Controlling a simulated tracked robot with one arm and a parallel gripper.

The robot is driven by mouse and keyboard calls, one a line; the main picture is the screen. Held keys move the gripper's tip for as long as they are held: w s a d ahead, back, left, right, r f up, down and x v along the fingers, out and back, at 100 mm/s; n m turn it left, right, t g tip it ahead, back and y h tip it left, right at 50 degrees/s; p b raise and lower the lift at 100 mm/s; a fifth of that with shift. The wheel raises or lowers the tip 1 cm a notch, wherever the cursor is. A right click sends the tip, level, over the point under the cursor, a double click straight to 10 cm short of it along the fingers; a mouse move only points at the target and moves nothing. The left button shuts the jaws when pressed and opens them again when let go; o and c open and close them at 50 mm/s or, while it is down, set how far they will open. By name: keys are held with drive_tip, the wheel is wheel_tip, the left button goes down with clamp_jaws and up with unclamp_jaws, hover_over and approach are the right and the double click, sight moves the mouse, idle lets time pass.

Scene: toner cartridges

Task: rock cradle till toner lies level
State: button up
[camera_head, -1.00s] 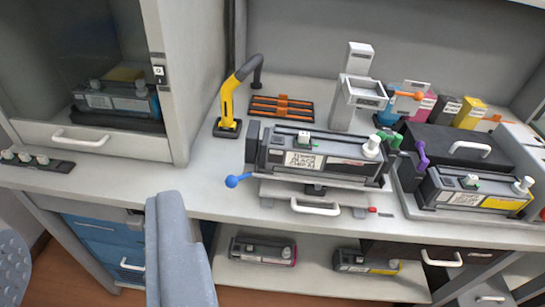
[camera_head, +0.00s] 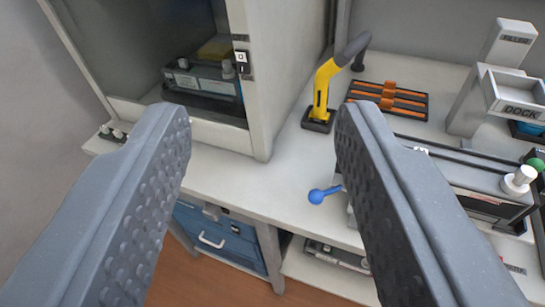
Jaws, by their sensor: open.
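My gripper (camera_head: 262,135) is open and empty, its two grey studded fingers wide apart in the foreground. The cradle's blue ball lever (camera_head: 318,195) sticks out left over the bench's front edge, just left of my right finger and apart from it. The toner cartridge (camera_head: 475,170) lies in the cradle at the right. I cannot tell from this view whether the toner inside lies level.
A cabinet (camera_head: 258,110) with another cartridge (camera_head: 205,82) inside stands at the left. A yellow arm (camera_head: 322,88) and an orange-barred rack (camera_head: 388,99) stand behind the cradle. A white dock (camera_head: 520,95) is at right. Bare bench (camera_head: 280,182) lies between the cabinet and lever.

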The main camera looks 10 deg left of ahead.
drive_tip(key=w+a+f+m+t+y+p, duration=0.1)
drive_tip(key=w+a+f+p, duration=0.4)
drive_tip(key=w, duration=0.5)
drive_tip(key=m+g+h+p, duration=0.1)
drive_tip(key=m+h+p, duration=0.2)
drive_tip(key=h+p, duration=0.8)
approach(311, 202)
drive_tip(key=shift+h, duration=0.4)
drive_tip(key=b+x, duration=0.1)
drive_tip(key=x, duration=0.4)
drive_tip(key=b+x, duration=0.1)
drive_tip(key=x, duration=0.5)
drive_tip(key=shift+w+f, duration=0.2)
drive_tip(key=shift+w, duration=0.15)
drive_tip(key=shift+c, duration=0.3)
